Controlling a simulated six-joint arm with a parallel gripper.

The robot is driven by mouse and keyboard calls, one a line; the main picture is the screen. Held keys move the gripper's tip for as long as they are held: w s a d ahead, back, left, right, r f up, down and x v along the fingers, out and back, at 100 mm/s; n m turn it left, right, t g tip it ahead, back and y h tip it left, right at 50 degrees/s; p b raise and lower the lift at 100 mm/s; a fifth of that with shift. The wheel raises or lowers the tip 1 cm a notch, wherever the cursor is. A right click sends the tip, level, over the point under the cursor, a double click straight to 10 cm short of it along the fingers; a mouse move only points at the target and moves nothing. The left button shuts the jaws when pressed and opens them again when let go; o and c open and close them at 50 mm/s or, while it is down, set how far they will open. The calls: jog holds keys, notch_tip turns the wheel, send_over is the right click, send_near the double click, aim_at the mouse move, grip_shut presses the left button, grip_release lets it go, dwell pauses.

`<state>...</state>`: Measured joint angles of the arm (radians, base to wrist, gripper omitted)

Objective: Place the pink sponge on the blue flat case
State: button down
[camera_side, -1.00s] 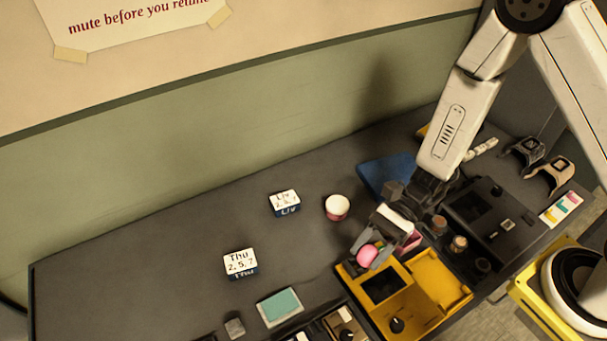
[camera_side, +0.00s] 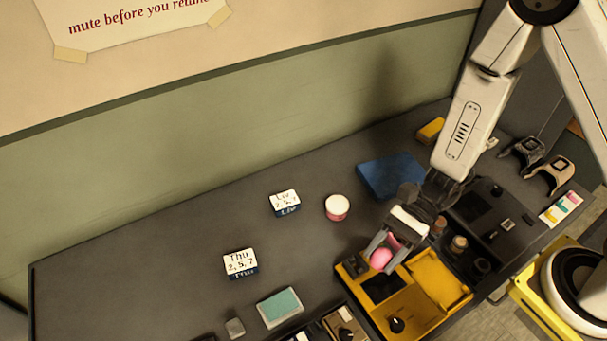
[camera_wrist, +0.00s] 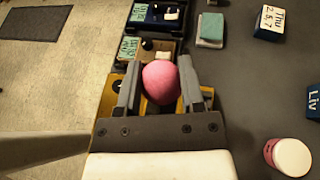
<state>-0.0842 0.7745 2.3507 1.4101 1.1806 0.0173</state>
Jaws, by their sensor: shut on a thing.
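The pink sponge (camera_side: 381,259) is rounded and held between the fingers of my gripper (camera_side: 381,252), above the yellow device. In the wrist view the sponge (camera_wrist: 160,82) fills the gap between both fingers of my gripper (camera_wrist: 160,88). The case is not in the wrist view.
A pink and white round tub (camera_side: 337,207) stands left of the case. A yellow block (camera_side: 430,130) lies behind it. The yellow device (camera_side: 400,300) and a black device (camera_side: 490,215) stand along the front.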

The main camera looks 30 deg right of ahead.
jog(key=shift+d, duration=0.1)
jog(key=w+d+r+m+t+h, duration=0.1)
jog(key=w+d+m+t, duration=0.3)
jog(key=d, duration=0.7)
jog(key=w+d+r+m+t+h, duration=0.1)
jog(key=w+d+m+t+h, duration=0.3)
jog(key=d+m+t, duration=0.5)
jog(key=d+t, duration=0.1)
jog(key=d, duration=0.2)
jog(key=shift+d+r, duration=0.25)
jog(key=shift+r, duration=0.1)
jog(key=shift+w, duration=0.15)
send_over(396, 173)
jog(key=f, duration=0.8)
jog(key=shift+s+a+f, duration=0.1)
jog(key=shift+s+f, duration=0.25)
jog(key=shift+s, duration=0.05)
jog(key=shift+w+f, duration=0.3)
jog(key=shift+f, duration=0.1)
